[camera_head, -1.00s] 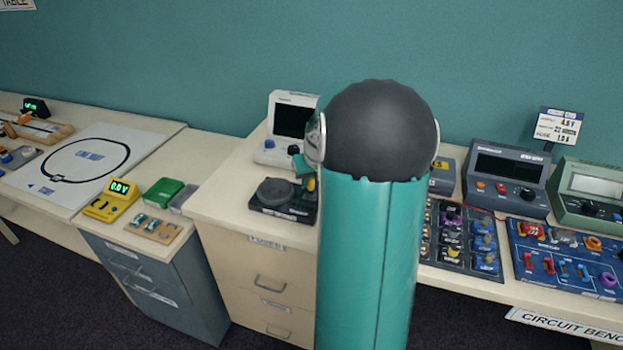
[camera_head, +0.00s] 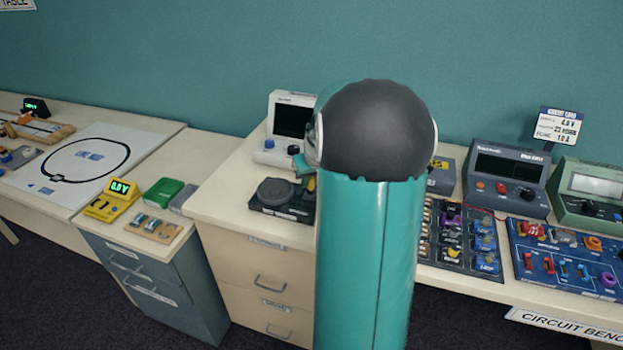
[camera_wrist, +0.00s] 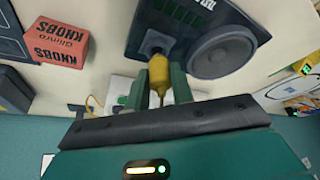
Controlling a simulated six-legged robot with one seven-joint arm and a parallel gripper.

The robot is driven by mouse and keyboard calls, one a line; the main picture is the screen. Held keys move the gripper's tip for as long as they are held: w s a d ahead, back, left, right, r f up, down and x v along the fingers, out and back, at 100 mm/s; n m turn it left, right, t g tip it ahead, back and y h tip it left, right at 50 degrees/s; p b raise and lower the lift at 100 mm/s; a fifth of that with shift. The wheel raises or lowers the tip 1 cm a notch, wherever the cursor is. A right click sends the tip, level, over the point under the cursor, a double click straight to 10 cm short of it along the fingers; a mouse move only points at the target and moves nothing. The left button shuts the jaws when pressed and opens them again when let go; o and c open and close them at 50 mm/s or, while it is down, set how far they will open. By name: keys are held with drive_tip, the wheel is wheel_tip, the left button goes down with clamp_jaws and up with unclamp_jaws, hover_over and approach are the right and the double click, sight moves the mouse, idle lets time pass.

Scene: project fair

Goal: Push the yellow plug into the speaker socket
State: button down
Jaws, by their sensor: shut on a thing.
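In the wrist view my gripper (camera_wrist: 160,92) has its two green fingers shut on the yellow plug (camera_wrist: 159,73). The plug's front end points at the dark socket (camera_wrist: 154,42) on the speaker unit and lies at or very close to it; I cannot tell how deep it is. The black speaker unit (camera_wrist: 190,22) has a round grey cone to the right of the plug. In the head view the speaker unit (camera_head: 267,208) sits on the drawer cabinet top, and my gripper (camera_head: 303,166) is above its right side, partly hidden by my arm.
A red-orange KNOBS box (camera_wrist: 57,44) lies left of the speaker unit in the wrist view. A white instrument with a dark screen (camera_head: 292,122) stands behind the speaker unit. Component boards (camera_head: 565,262) and a power supply (camera_head: 508,178) fill the bench at right.

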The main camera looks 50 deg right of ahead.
drive_tip(key=shift+f, duration=0.9)
idle(0.8)
drive_tip(key=c, duration=0.6)
unclamp_jaws()
drive_tip(key=shift+c, duration=0.2)
drive_tip(key=shift+r, duration=4)
